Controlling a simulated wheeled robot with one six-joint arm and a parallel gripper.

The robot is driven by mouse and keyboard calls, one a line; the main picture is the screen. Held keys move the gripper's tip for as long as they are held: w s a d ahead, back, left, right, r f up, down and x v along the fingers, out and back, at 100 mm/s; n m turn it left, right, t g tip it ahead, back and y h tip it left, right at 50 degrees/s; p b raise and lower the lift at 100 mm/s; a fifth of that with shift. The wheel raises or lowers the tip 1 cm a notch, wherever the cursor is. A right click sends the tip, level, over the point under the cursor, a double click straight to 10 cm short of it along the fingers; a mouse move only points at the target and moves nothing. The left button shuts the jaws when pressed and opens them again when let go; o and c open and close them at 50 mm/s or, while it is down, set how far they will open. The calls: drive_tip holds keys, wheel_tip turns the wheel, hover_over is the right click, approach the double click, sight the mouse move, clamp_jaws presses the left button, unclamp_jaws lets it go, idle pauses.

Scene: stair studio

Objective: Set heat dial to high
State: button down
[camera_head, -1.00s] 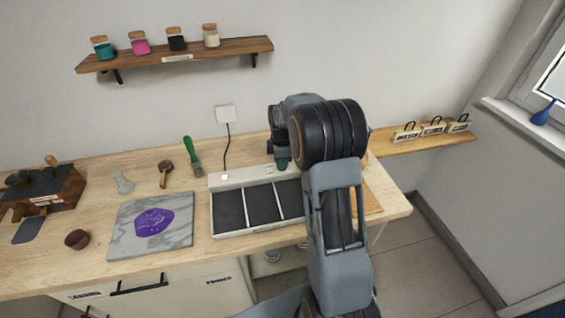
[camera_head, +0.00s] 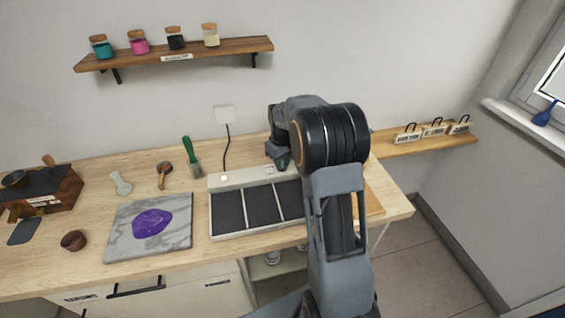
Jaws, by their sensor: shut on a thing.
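The heating unit (camera_head: 228,212) is a pale tray with dark panels on the wooden worktop. A pale control strip runs along its back edge, with a small lit spot (camera_head: 224,178) at its left end. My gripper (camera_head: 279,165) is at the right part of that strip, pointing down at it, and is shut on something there. The heat dial itself cannot be made out; my gripper and arm cover that part of the strip. The dial's setting cannot be read.
A marble slab (camera_head: 122,240) with a purple patch (camera_head: 151,223) lies to the left. A green-handled brush (camera_head: 191,155) lies behind the unit's left end. A cord runs up to a wall outlet (camera_head: 224,114). A shelf (camera_head: 180,55) with jars hangs above.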

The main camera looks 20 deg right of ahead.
drive_tip(key=m, duration=0.5)
drive_tip(key=shift+m, duration=0.4)
idle(0.4)
drive_tip(key=c, duration=1.1)
unclamp_jaws()
drive_tip(key=shift+c, duration=0.2)
drive_tip(key=shift+r, duration=0.15)
wheel_tip(320, 180, up, 14)
drive_tip(key=shift+f+b, duration=0.25)
drive_tip(key=shift+b, duration=0.2)
